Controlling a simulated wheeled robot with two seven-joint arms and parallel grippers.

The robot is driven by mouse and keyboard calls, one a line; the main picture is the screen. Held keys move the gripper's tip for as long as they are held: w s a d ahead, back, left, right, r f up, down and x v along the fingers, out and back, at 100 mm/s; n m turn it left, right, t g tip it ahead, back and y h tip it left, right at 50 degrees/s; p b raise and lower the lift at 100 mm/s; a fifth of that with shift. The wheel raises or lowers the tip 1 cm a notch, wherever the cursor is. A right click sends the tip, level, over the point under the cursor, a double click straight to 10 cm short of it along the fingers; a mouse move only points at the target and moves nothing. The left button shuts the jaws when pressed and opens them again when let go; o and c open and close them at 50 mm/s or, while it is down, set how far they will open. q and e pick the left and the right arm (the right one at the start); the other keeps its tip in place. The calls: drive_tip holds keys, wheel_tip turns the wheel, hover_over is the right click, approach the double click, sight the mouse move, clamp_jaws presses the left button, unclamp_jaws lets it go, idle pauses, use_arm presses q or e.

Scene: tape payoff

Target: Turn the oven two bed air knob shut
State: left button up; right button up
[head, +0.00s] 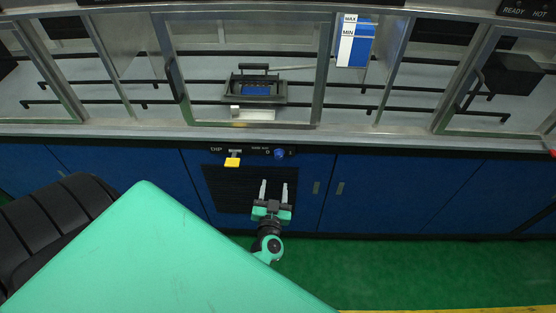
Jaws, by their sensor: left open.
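My left gripper (274,184) is in front of the blue cabinet, below the knob in the picture. Its two pale fingers point up toward the strip. They are apart, with nothing between them. My right gripper is not in view.
A dark louvred panel (235,190) is behind the left gripper. A counter edge (200,135) runs above, with framed bays behind it.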

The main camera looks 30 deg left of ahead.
sight(279, 158)
use_arm(q)
drive_tip(key=b+x, duration=0.3)
drive_tip(key=x, duration=0.9)
drive_tip(key=shift+d+f, duration=0.15)
drive_tip(key=shift+d, duration=0.05)
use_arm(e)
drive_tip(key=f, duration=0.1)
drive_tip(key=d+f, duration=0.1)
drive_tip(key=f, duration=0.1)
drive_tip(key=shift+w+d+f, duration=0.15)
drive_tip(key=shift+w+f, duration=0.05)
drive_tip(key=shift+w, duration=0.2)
use_arm(q)
drive_tip(key=c, duration=1)
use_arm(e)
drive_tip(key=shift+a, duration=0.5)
